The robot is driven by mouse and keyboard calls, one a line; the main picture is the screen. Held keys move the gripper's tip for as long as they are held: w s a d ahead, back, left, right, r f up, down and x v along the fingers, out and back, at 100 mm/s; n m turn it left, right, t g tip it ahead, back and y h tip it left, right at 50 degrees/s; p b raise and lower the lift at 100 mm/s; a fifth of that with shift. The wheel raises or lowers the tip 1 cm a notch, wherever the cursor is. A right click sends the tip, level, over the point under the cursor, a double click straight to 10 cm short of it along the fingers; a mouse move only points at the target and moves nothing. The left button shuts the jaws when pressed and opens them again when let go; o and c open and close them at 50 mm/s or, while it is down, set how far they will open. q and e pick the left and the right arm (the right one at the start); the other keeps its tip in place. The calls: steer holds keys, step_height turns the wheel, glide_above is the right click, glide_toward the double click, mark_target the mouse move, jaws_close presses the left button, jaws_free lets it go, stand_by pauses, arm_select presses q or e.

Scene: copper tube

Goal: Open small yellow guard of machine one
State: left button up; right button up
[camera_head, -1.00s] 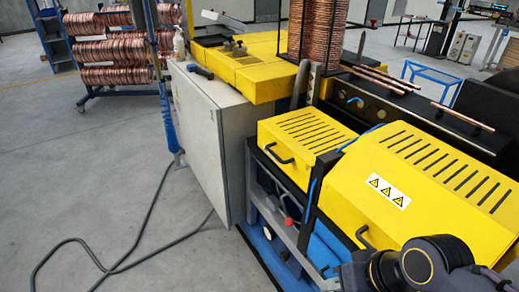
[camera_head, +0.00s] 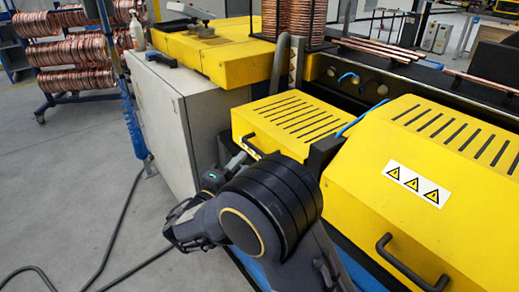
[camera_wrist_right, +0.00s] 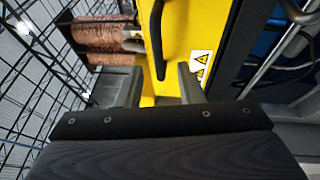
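The small yellow guard (camera_head: 290,122) of the machine is a slotted yellow cover, lying closed, with a black handle (camera_head: 250,147) on its front-left edge. My right arm reaches in front of it in the head view and hides its lower front. In the right wrist view my right gripper (camera_wrist_right: 160,88) is open and empty. A black handle (camera_wrist_right: 157,42) on a yellow panel (camera_wrist_right: 180,40) is ahead of it, roughly in line with the gap between the fingers and apart from them. My left gripper is out of view.
A larger yellow guard (camera_head: 435,160) with a warning label and its own black handle (camera_head: 405,265) is to the right. A grey cabinet (camera_head: 165,125) stands to the left. A cable (camera_head: 125,215) lies on the open floor. Copper tubes (camera_head: 375,50) lie behind.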

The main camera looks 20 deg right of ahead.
mark_target(253, 145)
steer(key=x, duration=0.2)
steer(key=p+x, duration=0.1)
steer(key=x, duration=0.4)
steer(key=shift+w+r, duration=0.15)
steer(key=shift+w, duration=0.4)
jaws_close()
